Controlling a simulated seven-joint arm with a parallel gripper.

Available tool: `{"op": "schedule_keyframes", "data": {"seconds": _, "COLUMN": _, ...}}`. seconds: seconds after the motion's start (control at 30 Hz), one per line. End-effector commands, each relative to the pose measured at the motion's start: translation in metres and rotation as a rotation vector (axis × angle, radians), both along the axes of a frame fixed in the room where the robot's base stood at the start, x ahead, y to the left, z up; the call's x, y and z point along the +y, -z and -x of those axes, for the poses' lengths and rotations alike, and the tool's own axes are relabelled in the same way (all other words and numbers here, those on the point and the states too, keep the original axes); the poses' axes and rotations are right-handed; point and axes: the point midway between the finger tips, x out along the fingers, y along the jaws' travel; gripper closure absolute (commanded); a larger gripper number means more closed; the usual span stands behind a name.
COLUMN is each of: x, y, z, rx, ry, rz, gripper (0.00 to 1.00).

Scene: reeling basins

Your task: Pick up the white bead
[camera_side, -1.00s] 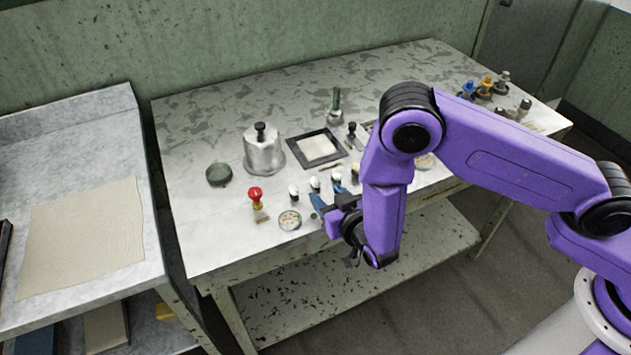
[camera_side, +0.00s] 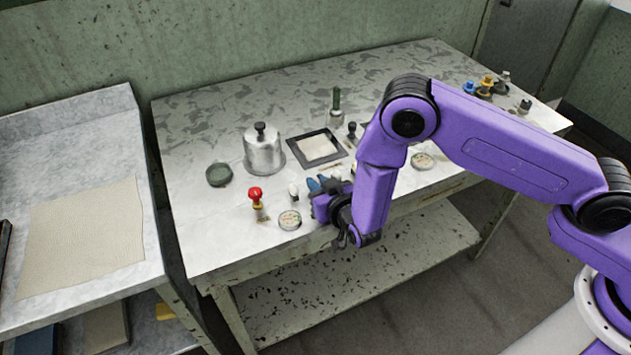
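A small upright piece with a white rounded top (camera_side: 293,188) stands near the front of the table, between the red-knobbed stamp and my gripper. I cannot tell if it is the white bead; no bead shows clearly. My gripper (camera_side: 320,187) is low over the table's front part, just right of that white-topped piece. Its blue fingertips are near the tabletop, and the purple and black wrist hides much of the area around them. Whether the fingers are apart, or have something between them, is too small to tell.
A red-knobbed stamp (camera_side: 256,196) and a round tin (camera_side: 290,220) stand left of my gripper. Behind are a metal bell-shaped pot (camera_side: 262,153), a dark-framed tray (camera_side: 333,157) and a dark round lid (camera_side: 219,175). The table's back left (camera_side: 200,125) is clear.

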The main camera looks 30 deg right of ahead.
Motion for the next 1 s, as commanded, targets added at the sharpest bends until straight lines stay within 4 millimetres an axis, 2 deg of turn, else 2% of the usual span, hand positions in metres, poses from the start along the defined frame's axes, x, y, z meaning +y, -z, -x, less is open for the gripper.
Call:
{"op": "schedule_keyframes", "data": {"seconds": 0.57, "x": 0.0, "y": -0.005, "z": 0.0, "rx": 0.0, "ry": 0.0, "rz": 0.0, "gripper": 1.0}}
{"op": "schedule_keyframes", "data": {"seconds": 0.8, "x": 0.001, "y": -0.032, "z": 0.0, "rx": -0.002, "ry": 0.0, "rz": -0.004, "gripper": 1.0}}
{"op": "schedule_keyframes", "data": {"seconds": 1.0, "x": -0.012, "y": -0.067, "z": 0.027, "rx": -0.001, "ry": -0.004, "rz": -0.001, "gripper": 1.0}}
